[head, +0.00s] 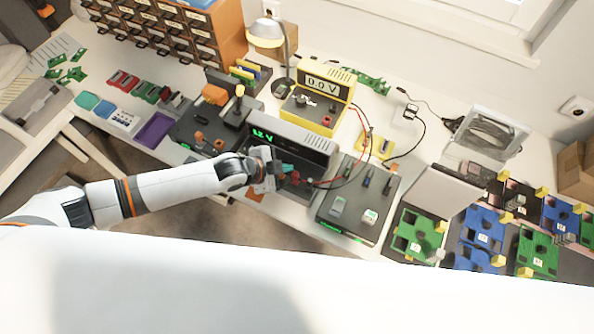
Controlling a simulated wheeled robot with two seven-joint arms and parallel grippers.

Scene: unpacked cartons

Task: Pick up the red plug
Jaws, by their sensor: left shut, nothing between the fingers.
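My left arm comes in from the left, and its gripper (278,172) is at the front of the grey power supply (290,140) with the green display. The gripper is shut and empty. A small red piece (296,178), which looks like the red plug, sits just right of the fingertips at the power supply's lower front. I cannot tell whether the fingers touch it. A red lead (325,181) runs from near there to the right. A teal piece (287,168) shows beside the fingers. My right gripper is not in view.
A yellow meter (316,100) reading 0.0 V stands behind the power supply. A grey panel (352,222) lies to its right, with green and blue circuit boards (480,240) farther right. A dark soldering station (205,130) is on the left. Loose leads cross the middle.

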